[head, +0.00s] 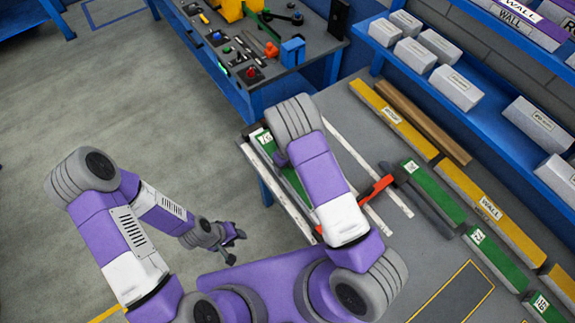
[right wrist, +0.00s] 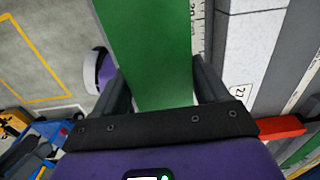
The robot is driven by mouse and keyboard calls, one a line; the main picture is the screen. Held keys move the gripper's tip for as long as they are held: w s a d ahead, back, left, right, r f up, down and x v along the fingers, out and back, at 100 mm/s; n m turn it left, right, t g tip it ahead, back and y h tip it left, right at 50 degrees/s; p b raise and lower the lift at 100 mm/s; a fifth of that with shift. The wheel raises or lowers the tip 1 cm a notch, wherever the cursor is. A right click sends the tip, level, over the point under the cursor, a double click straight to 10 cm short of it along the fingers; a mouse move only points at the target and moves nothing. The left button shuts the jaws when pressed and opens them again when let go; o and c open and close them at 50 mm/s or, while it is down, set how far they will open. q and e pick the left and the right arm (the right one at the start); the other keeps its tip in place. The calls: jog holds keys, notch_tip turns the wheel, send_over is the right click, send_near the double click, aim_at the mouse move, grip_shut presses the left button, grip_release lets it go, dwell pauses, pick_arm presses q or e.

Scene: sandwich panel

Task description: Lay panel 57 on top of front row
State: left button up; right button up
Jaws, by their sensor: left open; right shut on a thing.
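A green panel (right wrist: 150,45) fills the middle of the right wrist view, between the fingers of my right gripper (right wrist: 160,92). The gripper is shut on it. In the head view a green panel with a white number label (head: 265,139) shows beside my right arm, which hides much of it and the right gripper; I cannot read the number surely. Pale strips (head: 275,185) lie alongside it on the grey table (head: 345,105). I cannot tell which of these is the front row. My left gripper (head: 231,246) is open and empty over the floor, left of the table.
A red-handled tool (head: 376,188) lies across the pale strips. Green panels (head: 434,191) and yellow wall strips (head: 488,207) line the table's right part. Blue shelves (head: 460,58) with grey blocks stand behind. A tool bench (head: 255,60) is at the back.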

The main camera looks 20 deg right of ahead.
jog(key=shift+f+b, duration=0.35)
jog(key=shift+f, duration=0.1)
jog(key=o, duration=1.2)
notch_tip(320, 180, up, 8)
jog(key=shift+f, duration=0.2)
